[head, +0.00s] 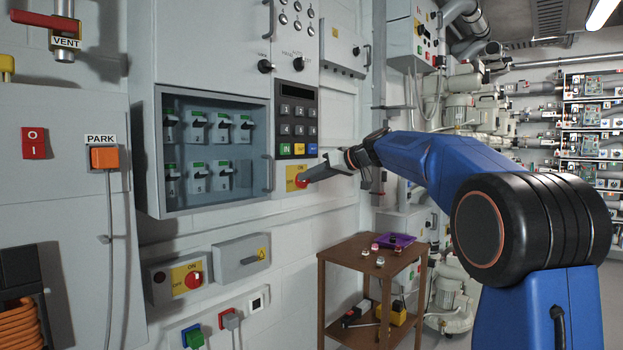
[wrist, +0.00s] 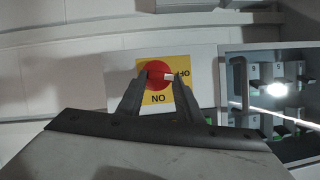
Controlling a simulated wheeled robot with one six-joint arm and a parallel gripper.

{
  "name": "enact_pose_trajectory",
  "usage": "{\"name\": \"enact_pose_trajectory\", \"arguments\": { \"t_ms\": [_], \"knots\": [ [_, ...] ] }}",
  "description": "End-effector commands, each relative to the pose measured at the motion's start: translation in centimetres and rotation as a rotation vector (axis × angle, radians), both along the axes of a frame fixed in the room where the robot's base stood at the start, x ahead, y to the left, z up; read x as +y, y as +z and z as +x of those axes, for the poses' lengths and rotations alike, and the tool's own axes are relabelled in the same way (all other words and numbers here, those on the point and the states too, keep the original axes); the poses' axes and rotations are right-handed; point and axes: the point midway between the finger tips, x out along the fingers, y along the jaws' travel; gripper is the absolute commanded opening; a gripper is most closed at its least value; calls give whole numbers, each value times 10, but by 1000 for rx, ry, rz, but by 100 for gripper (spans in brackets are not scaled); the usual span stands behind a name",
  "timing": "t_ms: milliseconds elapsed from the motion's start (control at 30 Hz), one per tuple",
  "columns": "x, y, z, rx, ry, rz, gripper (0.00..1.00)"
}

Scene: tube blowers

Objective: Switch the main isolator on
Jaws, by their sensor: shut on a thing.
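A red rotary switch (head: 300,181) on a yellow plate (head: 291,184) is on the wall panel below the keypad. The plate reads ON at the top and OFF at the left. My gripper (head: 310,178) reaches it from the right and is shut on the red knob. In the wrist view, which is upside down, the two fingertips (wrist: 157,82) lie at either side of the red knob (wrist: 157,70). A small white mark on the knob lies on the OFF side. The yellow plate (wrist: 184,98) shows around it. The fingers hide part of the knob.
A second red-on-yellow switch (head: 194,280) sits on a lower grey box. A breaker cabinet (head: 262,170) is left of the keypad (head: 298,112). A wooden table (head: 350,252) with small items stands below my arm. The PARK button (head: 105,158) is further left.

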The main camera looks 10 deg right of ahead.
Motion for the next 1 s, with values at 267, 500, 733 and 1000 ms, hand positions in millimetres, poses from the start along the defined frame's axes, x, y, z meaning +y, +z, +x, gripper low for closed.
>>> {"name": "enact_pose_trajectory", "arguments": {
  "t_ms": [267, 500, 733, 1000],
  "knots": [
    [-5, -1, 4, 153, -2, 210, 10],
    [-8, -2, 6, 288, -2, 396, 10],
    [-11, -4, 8, 416, -2, 573, 10],
    [-13, -7, 10, 566, -3, 778, 10]
  ]
}}
